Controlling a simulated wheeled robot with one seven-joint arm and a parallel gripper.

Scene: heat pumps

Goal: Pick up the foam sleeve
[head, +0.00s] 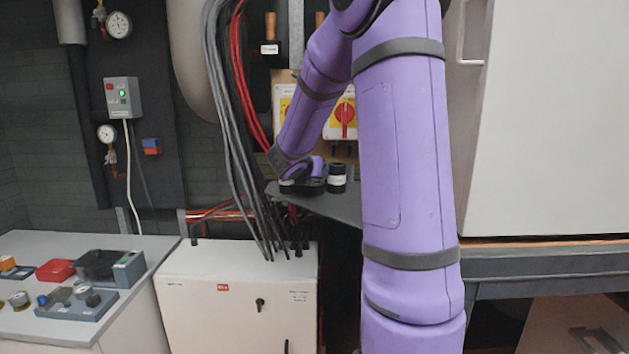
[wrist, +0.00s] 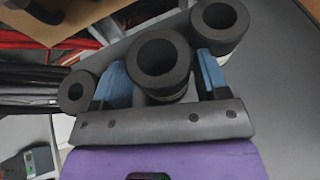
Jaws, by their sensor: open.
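Three black foam sleeves, hollow rings seen from above, stand upright on a grey shelf (head: 345,208). In the wrist view the middle sleeve (wrist: 178,82) stands between the two blue-padded fingers of my gripper (wrist: 161,68), which is open. One finger is on each side of it, and I cannot tell whether either touches. A smaller sleeve (wrist: 77,91) is just outside the left finger. Another sleeve (wrist: 220,20) is beyond the right finger. In the head view one sleeve with a pale label (head: 337,180) shows right of my gripper; my arm partly hides the others.
Grey and red cables (head: 235,110) hang left of the shelf. A switch panel (head: 343,118) is on the wall behind it. A white cabinet (head: 240,300) stands below. A large pale unit (head: 555,120) is at the right. The shelf's right part (wrist: 275,90) is clear.

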